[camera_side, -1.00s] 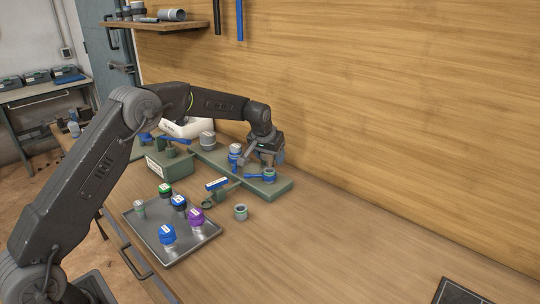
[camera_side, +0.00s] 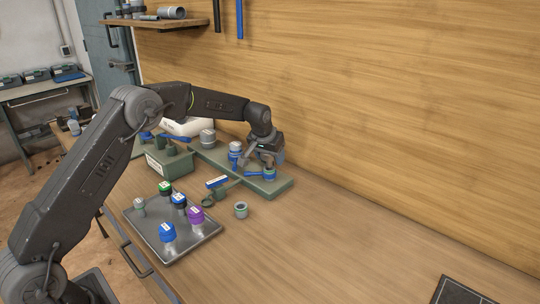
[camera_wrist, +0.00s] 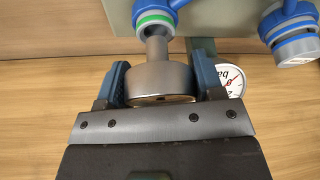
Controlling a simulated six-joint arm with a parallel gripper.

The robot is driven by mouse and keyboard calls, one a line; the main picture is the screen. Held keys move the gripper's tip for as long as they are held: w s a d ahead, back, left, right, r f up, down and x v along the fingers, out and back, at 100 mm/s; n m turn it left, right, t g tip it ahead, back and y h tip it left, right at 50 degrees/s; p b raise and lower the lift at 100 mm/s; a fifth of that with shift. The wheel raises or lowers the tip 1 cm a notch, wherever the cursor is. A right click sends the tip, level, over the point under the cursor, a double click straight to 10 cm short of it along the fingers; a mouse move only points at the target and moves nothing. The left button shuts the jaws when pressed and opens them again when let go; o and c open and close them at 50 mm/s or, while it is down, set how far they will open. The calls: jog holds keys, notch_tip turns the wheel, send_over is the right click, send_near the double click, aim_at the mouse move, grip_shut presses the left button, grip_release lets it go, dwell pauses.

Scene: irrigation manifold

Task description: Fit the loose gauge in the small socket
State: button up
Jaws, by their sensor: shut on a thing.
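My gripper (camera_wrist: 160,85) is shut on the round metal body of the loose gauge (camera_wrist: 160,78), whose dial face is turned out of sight. Its narrow stem points at a green-ringed socket (camera_wrist: 155,20) on a blue fitting. The stem tip overlaps the ring's near edge; I cannot tell whether it has entered. In the side view my gripper (camera_side: 268,160) is low over the right end of the green manifold base (camera_side: 277,187), beside a blue-handled valve (camera_side: 250,173). The held gauge is mostly hidden there.
A second gauge with a white dial (camera_wrist: 231,79) sits close right of my gripper. A blue-and-grey capped fitting (camera_wrist: 295,45) is farther right. A tray (camera_side: 150,237) of capped bottles, a grey ring fitting (camera_side: 241,210) and a green box (camera_side: 170,164) stand nearby.

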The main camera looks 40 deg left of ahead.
aim_at(270, 165)
jog(key=shift+f, duration=1.9)
dwell(1.7)
jog(key=o, duration=1)
jog(key=shift+o, duration=0.8)
jog(key=shift+r, duration=0.1)
jog(key=shift+r, duration=3.45)
